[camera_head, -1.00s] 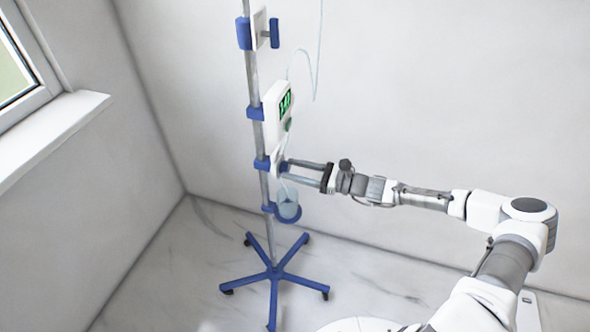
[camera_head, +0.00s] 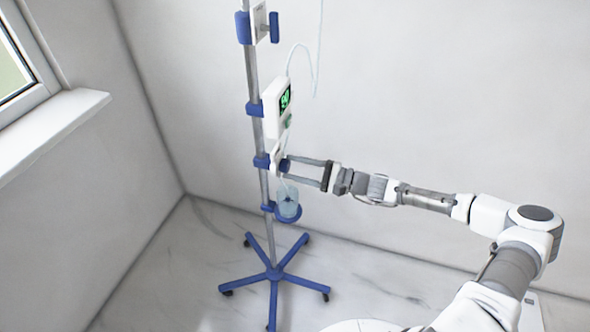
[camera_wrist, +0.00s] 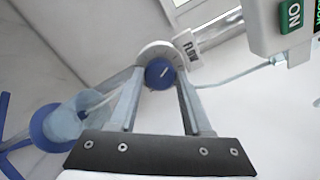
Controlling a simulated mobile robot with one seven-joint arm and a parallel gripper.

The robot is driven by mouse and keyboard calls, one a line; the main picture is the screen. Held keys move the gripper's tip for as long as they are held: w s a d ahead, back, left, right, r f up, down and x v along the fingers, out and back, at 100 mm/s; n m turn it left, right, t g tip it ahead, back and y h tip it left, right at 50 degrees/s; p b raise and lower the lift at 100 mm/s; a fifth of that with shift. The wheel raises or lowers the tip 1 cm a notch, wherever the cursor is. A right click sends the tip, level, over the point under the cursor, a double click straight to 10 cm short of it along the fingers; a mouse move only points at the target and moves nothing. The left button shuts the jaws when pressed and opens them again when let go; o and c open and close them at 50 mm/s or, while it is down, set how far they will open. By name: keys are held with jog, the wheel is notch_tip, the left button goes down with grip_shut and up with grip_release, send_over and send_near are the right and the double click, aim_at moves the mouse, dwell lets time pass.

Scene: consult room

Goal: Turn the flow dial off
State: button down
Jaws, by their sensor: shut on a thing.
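The flow dial (camera_wrist: 160,73) is a round blue knob with a pale line mark. It sits on a white plate labelled FLOW (camera_wrist: 187,47) in the wrist view. In the head view the dial (camera_head: 284,166) is small at the pole, partly hidden by my fingers. My gripper (camera_wrist: 158,80) reaches it from the right in the head view, its two long grey fingers on opposite sides of the knob and shut on it. The white box with a green display (camera_head: 285,98) is clamped on the pole above the dial. Its digits look like 90 but are small.
The pole stands on a blue wheeled base (camera_head: 273,275). A clear cup (camera_head: 288,204) sits in a blue holder just below the dial, close under my fingers. A thin tube (camera_head: 315,75) hangs beside the pole. A window sill (camera_head: 50,130) is at the left.

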jog(key=n+b, duration=1.5)
jog(key=n, duration=0.6)
jog(key=shift+f, duration=0.15)
jog(key=shift+n, duration=0.3)
jog(key=shift+c, duration=1.7)
grip_release()
jog(key=shift+d, duration=0.1)
jog(key=p+v, duration=0.2)
jog(key=v, duration=1.5)
jog(key=shift+p, duration=0.4)
jog(key=shift+s, duration=0.15)
